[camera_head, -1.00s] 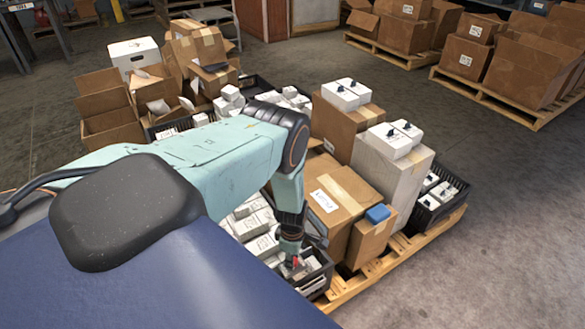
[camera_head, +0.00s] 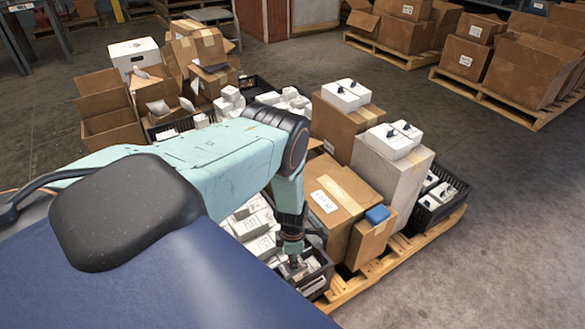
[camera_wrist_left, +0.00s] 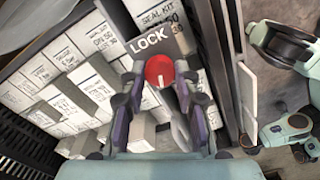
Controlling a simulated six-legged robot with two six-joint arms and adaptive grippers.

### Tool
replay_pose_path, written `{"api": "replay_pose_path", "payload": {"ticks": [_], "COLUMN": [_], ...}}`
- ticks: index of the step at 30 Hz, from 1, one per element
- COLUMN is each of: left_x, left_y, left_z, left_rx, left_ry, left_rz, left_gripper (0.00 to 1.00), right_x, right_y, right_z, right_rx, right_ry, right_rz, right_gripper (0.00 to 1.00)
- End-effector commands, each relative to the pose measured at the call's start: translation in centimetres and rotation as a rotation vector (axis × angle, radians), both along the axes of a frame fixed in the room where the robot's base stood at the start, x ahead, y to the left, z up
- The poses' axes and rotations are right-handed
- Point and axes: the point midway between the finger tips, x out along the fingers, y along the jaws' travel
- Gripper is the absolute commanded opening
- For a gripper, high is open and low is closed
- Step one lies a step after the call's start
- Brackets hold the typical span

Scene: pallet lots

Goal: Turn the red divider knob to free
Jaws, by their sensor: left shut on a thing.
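The red divider knob (camera_wrist_left: 159,71) is round and sits just below a dark plate marked LOCK (camera_wrist_left: 150,42) in the left wrist view. My left gripper (camera_wrist_left: 160,82) has its two fingers on either side of the knob and is shut on it. I cannot tell for sure which way the knob points. No FREE marking shows. In the head view my left gripper (camera_head: 292,264) reaches down into the near black crate (camera_head: 318,279), and the knob is hidden there. My right gripper is in neither view.
White seal kit boxes (camera_wrist_left: 95,92) fill the crate beside the divider. Brown cartons (camera_head: 340,198) and a tall pale carton (camera_head: 392,176) stand close to the right of my arm on a wooden pallet (camera_head: 365,283). Open floor (camera_head: 500,240) lies to the right.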

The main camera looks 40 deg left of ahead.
Motion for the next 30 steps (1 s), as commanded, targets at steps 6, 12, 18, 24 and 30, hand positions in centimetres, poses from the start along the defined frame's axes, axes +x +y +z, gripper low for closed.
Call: {"api": "replay_pose_path", "payload": {"ticks": [6,12,18,24,30], "left_x": [0.0,0.0,0.0,0.0,0.1], "left_y": [0.0,0.0,0.0,0.0,0.0], "left_z": [0.0,0.0,0.0,0.0,1.3], "left_rx": [0.0,0.0,0.0,0.0,0.001], "left_ry": [0.0,0.0,0.0,0.0,-0.001], "left_rz": [-0.001,-0.001,-0.001,-0.001,0.001], "left_gripper": [0.0,0.43,0.54,0.54,0.54], "right_x": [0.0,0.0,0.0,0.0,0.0], "right_y": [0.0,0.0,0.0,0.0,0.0], "right_z": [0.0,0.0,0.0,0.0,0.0], "right_rx": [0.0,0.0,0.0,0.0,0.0], "right_ry": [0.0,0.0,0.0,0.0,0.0], "right_rz": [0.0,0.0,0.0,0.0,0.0], "right_gripper": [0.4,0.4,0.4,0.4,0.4]}}
